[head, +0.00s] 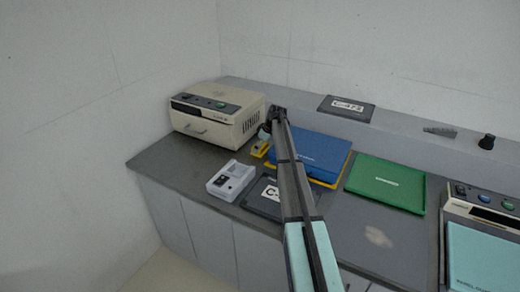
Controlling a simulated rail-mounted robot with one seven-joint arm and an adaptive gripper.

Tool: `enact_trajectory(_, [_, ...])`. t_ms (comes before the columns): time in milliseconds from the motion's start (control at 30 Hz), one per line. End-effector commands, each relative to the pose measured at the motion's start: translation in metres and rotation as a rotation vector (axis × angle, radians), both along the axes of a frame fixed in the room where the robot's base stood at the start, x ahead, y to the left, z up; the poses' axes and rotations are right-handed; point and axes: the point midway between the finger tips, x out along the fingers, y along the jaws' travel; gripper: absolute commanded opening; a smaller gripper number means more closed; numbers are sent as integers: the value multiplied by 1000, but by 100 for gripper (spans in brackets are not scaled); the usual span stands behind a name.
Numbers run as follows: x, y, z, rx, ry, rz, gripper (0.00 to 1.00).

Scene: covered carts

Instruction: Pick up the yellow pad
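A small yellow piece (261,149) shows on the counter just left of my arm, partly hidden. A yellow edge (325,184) also shows beneath a blue flat case or tray (318,154), along its front and right sides. I cannot tell whether these are one yellow thing or two, or which is the pad. My arm reaches up the middle of the picture and covers the left part of the blue case. My gripper (265,131) is a small dark shape at its far end, above or beside the small yellow piece. Its fingers are too small to read, and I cannot tell if it touches anything.
A beige boxy device (217,112) stands at the back left, with a small white device (231,181) before it. A dark labelled plate (262,196) lies beside my arm. A green tray (387,184) lies right of the blue case. The counter (345,228) in front is mostly clear.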

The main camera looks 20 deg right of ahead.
Motion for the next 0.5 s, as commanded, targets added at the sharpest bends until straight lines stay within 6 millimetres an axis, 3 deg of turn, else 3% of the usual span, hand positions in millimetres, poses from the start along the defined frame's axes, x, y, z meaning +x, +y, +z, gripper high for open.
enact_trajectory(500, [0, 0, 4, 0, 0, 0, 54])
